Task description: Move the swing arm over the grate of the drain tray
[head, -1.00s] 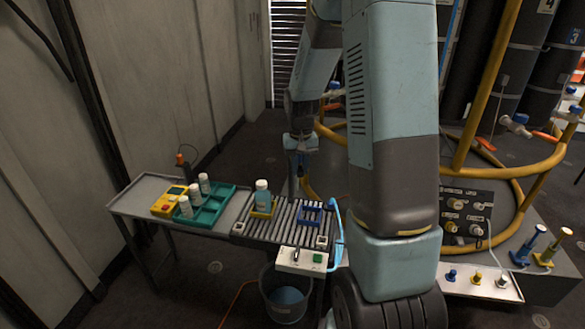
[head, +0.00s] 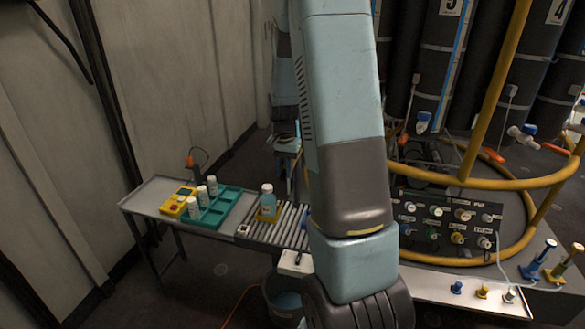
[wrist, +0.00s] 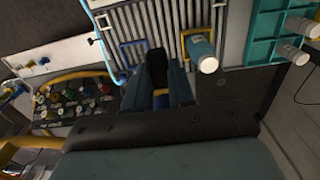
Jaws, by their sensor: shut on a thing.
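The drain tray's grate (head: 283,221) has grey slats and is partly hidden by my arm in the head view. Its slats also show at the top of the wrist view (wrist: 110,18). My gripper (wrist: 160,88) is shut on a dark upright piece, which I take to be part of the swing arm (wrist: 157,65). It appears in front of the slats, between a blue frame and a yellow holder. In the head view my gripper (head: 288,146) is behind the tray and partly hidden by my arm. The rest of the swing arm cannot be made out.
A bucket (head: 284,297) is below. A valve panel (head: 445,222) and yellow rails stand right.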

